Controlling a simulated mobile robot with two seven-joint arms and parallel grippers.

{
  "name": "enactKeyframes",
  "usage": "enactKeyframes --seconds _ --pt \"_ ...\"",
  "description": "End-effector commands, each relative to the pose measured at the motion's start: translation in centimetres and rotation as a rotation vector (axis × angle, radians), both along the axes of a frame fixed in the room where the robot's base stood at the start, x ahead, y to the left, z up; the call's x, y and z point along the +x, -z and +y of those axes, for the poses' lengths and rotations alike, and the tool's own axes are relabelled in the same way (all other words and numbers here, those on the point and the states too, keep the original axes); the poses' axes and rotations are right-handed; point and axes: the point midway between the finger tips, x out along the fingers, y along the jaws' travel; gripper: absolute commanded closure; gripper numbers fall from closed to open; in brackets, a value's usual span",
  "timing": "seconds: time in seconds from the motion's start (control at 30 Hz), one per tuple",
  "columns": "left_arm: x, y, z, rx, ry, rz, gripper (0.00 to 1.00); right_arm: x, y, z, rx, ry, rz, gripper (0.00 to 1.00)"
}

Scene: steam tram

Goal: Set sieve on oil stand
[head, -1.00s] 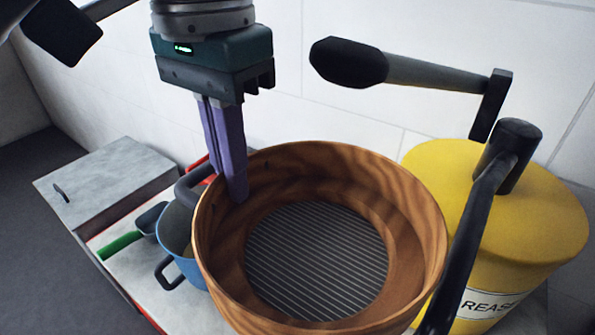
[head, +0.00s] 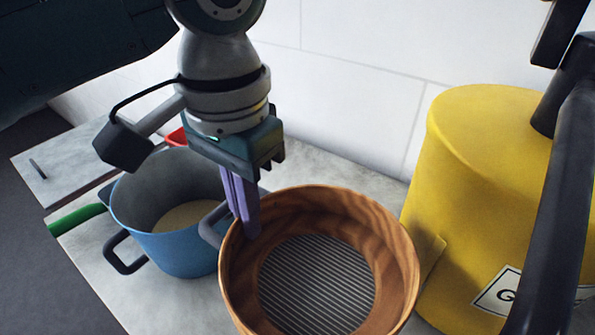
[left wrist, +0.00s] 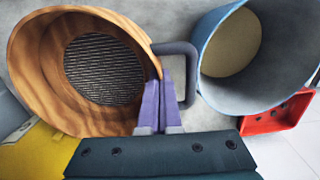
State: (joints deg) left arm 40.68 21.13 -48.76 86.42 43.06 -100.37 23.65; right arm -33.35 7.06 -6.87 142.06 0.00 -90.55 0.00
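The sieve (head: 393,221) is a round wooden frame with a striped metal mesh, near the middle of the head view. It also shows in the left wrist view (left wrist: 30,60). My left gripper (head: 244,222) has its purple fingers at the sieve's left rim. In the left wrist view the fingers (left wrist: 164,85) are close together, with the rim between them. The sieve looks roughly level; whether its underside touches anything is hidden. I cannot pick out an oil stand in either view. My right gripper is not in view.
A blue pot (head: 185,250) with dark handles stands close left of the sieve. A yellow grease drum (head: 470,170) with a dark crank (head: 565,200) stands at the right. A red container (left wrist: 275,116) lies beside the pot. Some pale counter (head: 340,160) is bare behind the sieve.

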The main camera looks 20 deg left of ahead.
Motion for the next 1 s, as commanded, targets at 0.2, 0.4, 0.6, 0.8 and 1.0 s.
enactKeyframes --seconds 0.2,0.4,0.6,0.8,1.0 --pt "0.0 4.3 0.0 0.0 0.001 0.0 1.0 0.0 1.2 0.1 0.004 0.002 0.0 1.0" --pt "0.0 6.5 0.0 -0.001 0.001 0.001 1.0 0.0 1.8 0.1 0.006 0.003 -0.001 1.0" --pt "0.0 9.0 -0.1 -0.001 0.002 -0.001 1.0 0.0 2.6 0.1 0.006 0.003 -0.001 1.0" --pt "0.0 9.0 0.0 -0.002 0.002 -0.002 1.0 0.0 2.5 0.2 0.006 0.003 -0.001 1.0" --pt "0.0 9.4 0.0 0.0 0.002 -0.001 1.0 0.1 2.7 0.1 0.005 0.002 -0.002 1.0"
